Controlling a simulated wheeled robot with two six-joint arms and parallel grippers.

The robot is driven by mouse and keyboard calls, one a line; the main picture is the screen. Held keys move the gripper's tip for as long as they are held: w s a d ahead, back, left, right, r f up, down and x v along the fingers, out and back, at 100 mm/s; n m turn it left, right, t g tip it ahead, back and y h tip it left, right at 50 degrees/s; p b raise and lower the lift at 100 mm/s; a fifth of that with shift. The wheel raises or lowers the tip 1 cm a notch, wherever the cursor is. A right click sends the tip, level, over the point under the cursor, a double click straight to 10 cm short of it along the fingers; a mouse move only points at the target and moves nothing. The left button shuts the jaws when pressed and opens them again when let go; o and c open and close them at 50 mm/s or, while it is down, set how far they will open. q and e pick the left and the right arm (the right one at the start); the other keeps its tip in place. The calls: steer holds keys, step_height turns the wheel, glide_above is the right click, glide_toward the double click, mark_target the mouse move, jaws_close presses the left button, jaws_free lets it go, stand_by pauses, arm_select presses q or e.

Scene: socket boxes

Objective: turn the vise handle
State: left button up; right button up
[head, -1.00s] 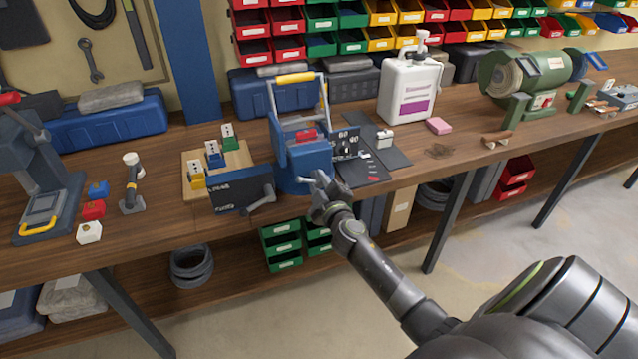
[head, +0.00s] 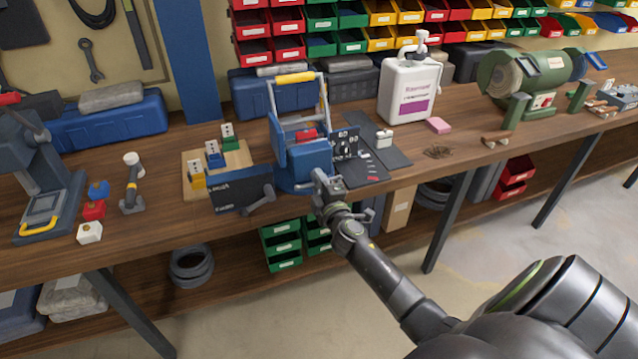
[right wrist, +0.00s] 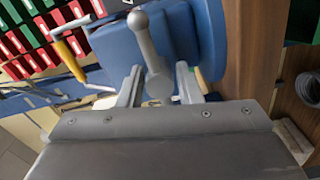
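The blue vise (head: 308,166) stands at the front edge of the wooden bench. Its handle (right wrist: 143,36), a grey metal bar with a ball end, shows in the right wrist view against the blue vise body. My right gripper (head: 322,184) is at the front of the vise. In the right wrist view its two fingers (right wrist: 159,70) are open, one on each side of the handle, with visible gaps. In the head view the gripper mostly hides the handle. My left gripper is not in view.
A dark panel (head: 240,192) with a grey lever stands left of the vise. A yellow-gripped carrier frame (head: 296,78) rises behind it. A dark plate (head: 386,150) lies to the right. Green bins (head: 282,246) sit below the bench. The floor in front is clear.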

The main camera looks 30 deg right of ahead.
steer(key=shift+o, duration=1.3)
steer(key=shift+s, duration=0.1)
steer(key=b+v, duration=0.1)
steer(key=v, duration=1.6)
steer(key=shift+s+d+f, duration=0.1)
steer(key=s+f+m+g+y, duration=0.1)
steer(key=s+f+m+g, duration=0.3)
steer(key=f, duration=1.2)
steer(key=s+f+m+g+y, duration=0.1)
steer(key=s+f+m+g, duration=0.35)
steer(key=f, duration=1.15)
steer(key=s+a+f+m+g, duration=0.1)
steer(key=s+f+g, duration=0.1)
steer(key=s+f, duration=0.3)
steer(key=s+a+f+m+g+y, duration=0.1)
steer(key=s+f, duration=0.5)
steer(key=s, duration=0.8)
steer(key=s+a+f+m+g, duration=0.1)
steer(key=s+f+m+g, duration=0.2)
steer(key=s+f, duration=0.3)
steer(key=s+g, duration=0.1)
steer(key=s, duration=0.2)
steer(key=shift+s+a+g, duration=0.2)
steer(key=shift+a+g, duration=0.05)
steer(key=shift+g, duration=0.1)
